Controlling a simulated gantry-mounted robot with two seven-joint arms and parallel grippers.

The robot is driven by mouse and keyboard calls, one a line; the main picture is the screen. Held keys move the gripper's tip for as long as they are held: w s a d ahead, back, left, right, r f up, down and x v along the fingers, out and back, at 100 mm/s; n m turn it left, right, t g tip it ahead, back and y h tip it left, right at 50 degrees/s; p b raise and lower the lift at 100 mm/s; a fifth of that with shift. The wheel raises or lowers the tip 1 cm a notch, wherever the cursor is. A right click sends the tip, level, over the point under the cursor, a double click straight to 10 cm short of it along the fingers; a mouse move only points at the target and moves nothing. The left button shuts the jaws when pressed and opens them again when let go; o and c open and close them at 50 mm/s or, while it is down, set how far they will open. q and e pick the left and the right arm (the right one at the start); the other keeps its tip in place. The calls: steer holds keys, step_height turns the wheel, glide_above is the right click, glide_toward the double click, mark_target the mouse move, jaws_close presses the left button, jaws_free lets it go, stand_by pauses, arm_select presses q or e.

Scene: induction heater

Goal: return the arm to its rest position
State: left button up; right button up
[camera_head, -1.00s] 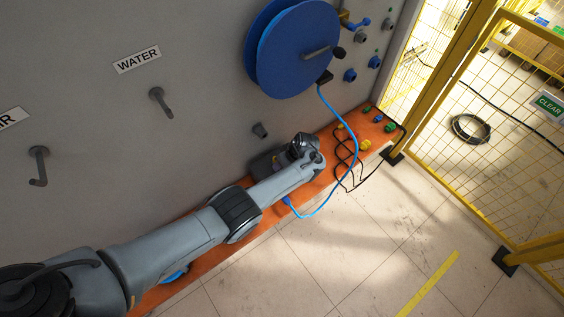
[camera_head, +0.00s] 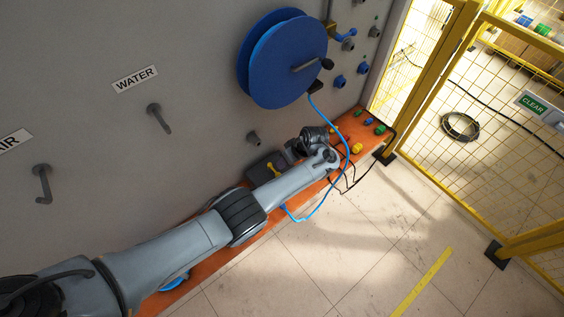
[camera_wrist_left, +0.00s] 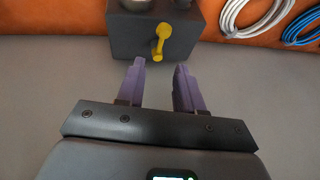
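My left arm (camera_head: 240,213) reaches in from the lower left along the grey wall, over the orange ledge (camera_head: 208,268). Its wrist end (camera_head: 318,145) is near the right part of the ledge; the fingers cannot be made out there. In the left wrist view my left gripper (camera_wrist_left: 160,66) has two purple fingers standing apart with nothing between them. Just beyond the fingertips is a dark box (camera_wrist_left: 124,40) with a yellow lever (camera_wrist_left: 161,34); whether they touch is unclear. The box also shows beside the arm in the head view (camera_head: 259,175). My right gripper is not in view.
A blue reel (camera_head: 285,60) on the wall feeds a blue hose (camera_head: 346,143) hanging across my wrist. Pipe hooks (camera_head: 158,117) stick out of the wall. White (camera_wrist_left: 236,18) and blue coils (camera_wrist_left: 300,32) lie near the box. A yellow mesh fence (camera_head: 470,90) stands right; the tiled floor is open.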

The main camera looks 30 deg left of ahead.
arm_select(q)
steer(key=shift+d+r, duration=0.3)
steer(key=shift+r, duration=0.35)
steer(key=shift+f, duration=0.1)
